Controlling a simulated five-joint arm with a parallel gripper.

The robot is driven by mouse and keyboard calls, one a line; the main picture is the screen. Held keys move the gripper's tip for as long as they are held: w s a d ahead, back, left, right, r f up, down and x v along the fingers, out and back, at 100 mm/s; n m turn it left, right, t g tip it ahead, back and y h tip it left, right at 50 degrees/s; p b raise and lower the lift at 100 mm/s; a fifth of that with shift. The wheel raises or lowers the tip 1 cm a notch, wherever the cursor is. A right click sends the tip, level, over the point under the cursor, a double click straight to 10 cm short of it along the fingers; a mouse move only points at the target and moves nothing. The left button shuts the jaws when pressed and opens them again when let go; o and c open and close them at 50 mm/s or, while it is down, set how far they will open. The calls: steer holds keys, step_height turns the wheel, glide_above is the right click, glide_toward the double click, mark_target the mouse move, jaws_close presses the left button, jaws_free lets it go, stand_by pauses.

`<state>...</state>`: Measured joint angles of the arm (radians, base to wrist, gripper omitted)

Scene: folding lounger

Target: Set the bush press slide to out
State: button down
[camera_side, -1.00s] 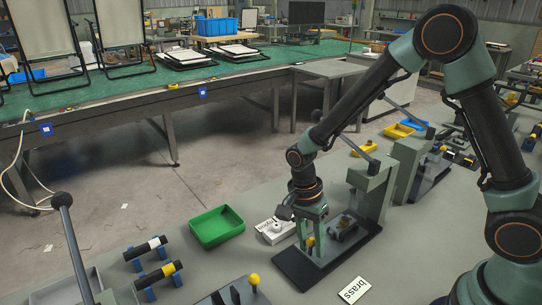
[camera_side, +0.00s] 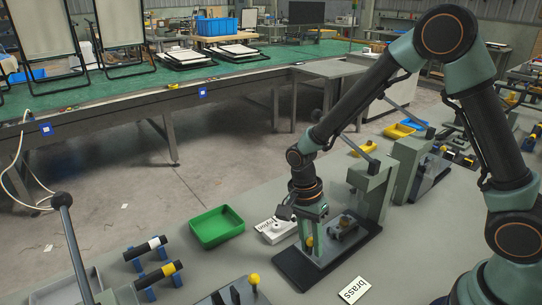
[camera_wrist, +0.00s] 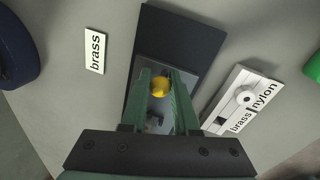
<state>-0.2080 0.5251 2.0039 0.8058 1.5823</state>
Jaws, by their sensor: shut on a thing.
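The bush press (camera_side: 372,190) is a grey-green frame with a lever, standing on a black base (camera_side: 294,270). Its slide plate (camera_side: 326,255) carries a small dark fixture (camera_side: 346,226) on the side towards the frame. A yellow knob (camera_side: 309,241) stands at the slide's near left end, clear of the frame. My gripper (camera_side: 313,241) points down and its fingers are shut on this knob. In the wrist view the knob (camera_wrist: 160,87) sits between the fingertips of my gripper (camera_wrist: 158,82). The fingers hide part of the slide.
A white brass/nylon switch box (camera_side: 275,230) and a green tray (camera_side: 216,227) are left of the press. A brass card (camera_side: 354,290) lies in front. Black rods on blue stands (camera_side: 155,262) and another yellow-knobbed slide (camera_side: 254,280) are further left. A second press (camera_side: 408,165) stands behind.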

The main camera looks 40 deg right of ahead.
steer(key=shift+r, duration=0.1)
stand_by(0.7)
steer(key=a, duration=0.9)
steer(key=c, duration=1)
jaws_free()
steer(key=shift+o, duration=0.2)
steer(key=shift+h, duration=0.3)
steer(key=v, duration=1.2)
steer(key=shift+s, duration=0.15)
